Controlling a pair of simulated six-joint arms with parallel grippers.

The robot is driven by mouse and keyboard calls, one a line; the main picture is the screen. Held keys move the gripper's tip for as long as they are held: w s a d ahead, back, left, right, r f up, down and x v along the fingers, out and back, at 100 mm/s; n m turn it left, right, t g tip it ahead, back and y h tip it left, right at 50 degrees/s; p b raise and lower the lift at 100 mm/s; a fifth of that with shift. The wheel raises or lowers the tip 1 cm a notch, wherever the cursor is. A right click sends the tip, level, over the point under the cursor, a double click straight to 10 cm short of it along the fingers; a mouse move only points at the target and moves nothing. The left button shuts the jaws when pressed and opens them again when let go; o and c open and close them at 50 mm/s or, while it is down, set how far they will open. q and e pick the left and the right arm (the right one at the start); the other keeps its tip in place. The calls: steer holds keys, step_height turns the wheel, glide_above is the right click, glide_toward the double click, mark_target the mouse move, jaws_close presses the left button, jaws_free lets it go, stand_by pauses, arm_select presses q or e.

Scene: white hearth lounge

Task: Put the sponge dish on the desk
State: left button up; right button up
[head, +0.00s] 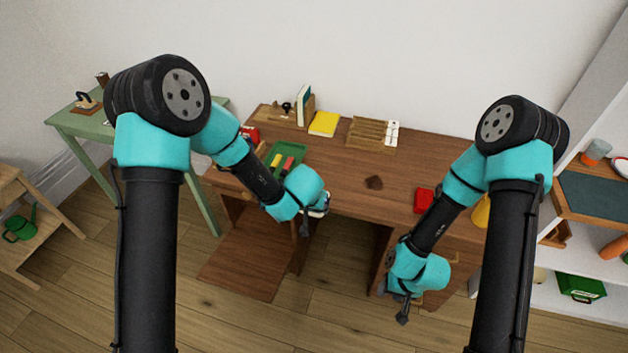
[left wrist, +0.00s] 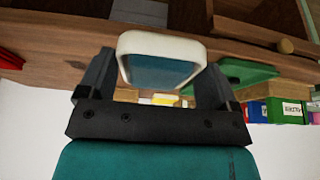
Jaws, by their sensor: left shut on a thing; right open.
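The sponge dish (left wrist: 162,60) has a white rounded rim and a blue inside. My left gripper (left wrist: 152,82) is shut on it, one finger on each side, in the left wrist view. In the head view only a small part of the dish (head: 321,203) shows past my left gripper (head: 311,214), by the front edge of the brown desk (head: 335,170). I cannot tell whether it touches the desk. My right gripper (head: 404,306) is open and empty, low in front of the desk's right side.
The desk's middle has bare room. A green table (head: 67,121) stands left, white shelves (head: 559,260) right.

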arm_select(q)
steer(key=w, duration=0.5)
steer(key=w+f, duration=0.1)
steer(key=w, duration=0.9)
steer(key=shift+w+a+f, duration=0.1)
steer(key=shift+w+f, duration=0.1)
steer(key=shift+w, duration=0.05)
steer(key=shift+w, duration=0.2)
steer(key=shift+w+f, duration=0.1)
steer(key=shift+f, duration=1.7)
steer(key=shift+f, duration=0.15)
steer(key=o, duration=0.8)
